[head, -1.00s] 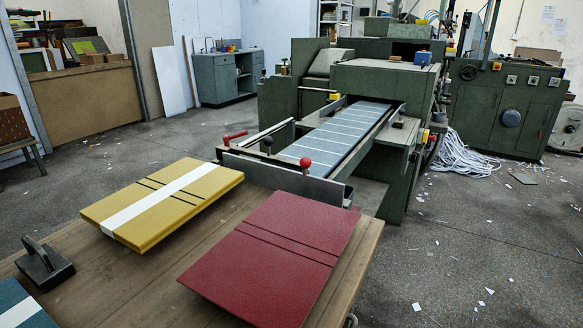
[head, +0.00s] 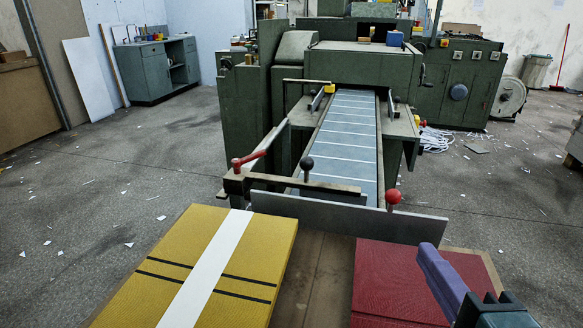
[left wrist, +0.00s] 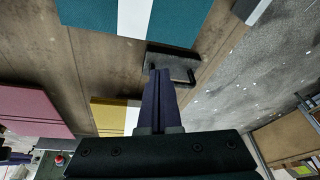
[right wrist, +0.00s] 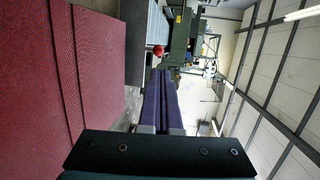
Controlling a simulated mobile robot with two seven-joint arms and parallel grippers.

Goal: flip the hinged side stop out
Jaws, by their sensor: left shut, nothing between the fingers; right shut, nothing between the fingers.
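The feeder (head: 351,140) stands ahead with a pale grey slatted bed. At its near end are a dark crossbar (head: 290,186), a grey upright plate (head: 340,214), a red-handled lever (head: 249,158) at left, a black knob (head: 306,164) and a red ball knob (head: 393,197) at right. Which part is the hinged side stop I cannot tell for sure. My right gripper (head: 428,252) is shut and empty, over the red stack, nearer than the red ball knob (right wrist: 158,50). My left gripper (left wrist: 163,72) is shut and empty in the left wrist view; the head view does not show it.
A yellow stack (head: 256,262) with a white band and a red stack (head: 385,290) lie on the wooden table (head: 318,275). A black handled block (left wrist: 172,60) is beyond my left fingertips in that view. Scraps litter the open floor (head: 110,215).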

